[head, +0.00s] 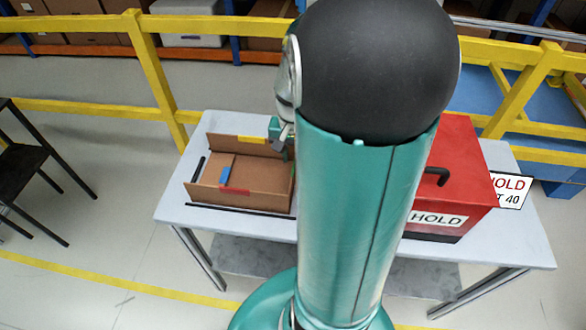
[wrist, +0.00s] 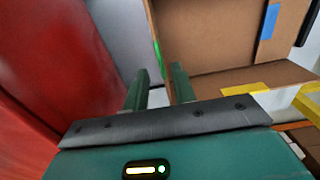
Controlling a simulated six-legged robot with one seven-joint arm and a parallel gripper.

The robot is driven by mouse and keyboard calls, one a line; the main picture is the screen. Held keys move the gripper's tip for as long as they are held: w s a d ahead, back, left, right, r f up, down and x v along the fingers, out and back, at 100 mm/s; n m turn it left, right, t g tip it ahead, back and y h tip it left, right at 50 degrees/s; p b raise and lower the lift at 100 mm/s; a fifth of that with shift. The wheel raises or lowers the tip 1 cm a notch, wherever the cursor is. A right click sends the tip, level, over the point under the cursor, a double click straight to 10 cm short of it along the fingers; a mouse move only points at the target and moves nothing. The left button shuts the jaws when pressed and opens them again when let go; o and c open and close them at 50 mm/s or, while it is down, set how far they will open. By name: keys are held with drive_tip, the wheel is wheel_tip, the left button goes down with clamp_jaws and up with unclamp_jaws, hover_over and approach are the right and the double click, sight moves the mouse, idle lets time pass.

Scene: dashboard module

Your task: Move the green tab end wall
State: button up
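The green tab (wrist: 158,53) is a thin green strip on the edge of a brown end wall (wrist: 151,22) in the wrist view. This wall is at the right end of the open cardboard box (head: 240,200) in the head view, largely hidden by my arm. My gripper (wrist: 160,70) is open, with its two dark green fingers apart. The wall's edge lines up with the gap between the fingertips; I cannot tell whether it is between them or touching. In the head view, my gripper (head: 281,142) is at the box's back right corner, partly hidden.
The box also bears blue (head: 226,172), red (head: 236,190) and yellow (head: 252,139) tabs. A red HOLD case (head: 462,165) stands to the right on the grey table (head: 180,213), close beside my gripper in the wrist view. A yellow rail (head: 150,62) runs behind.

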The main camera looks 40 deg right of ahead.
sight(293, 170)
wheel_tip(293, 170, down, 6)
drive_tip(key=shift+f, duration=0.25)
clamp_jaws()
idle(1.4)
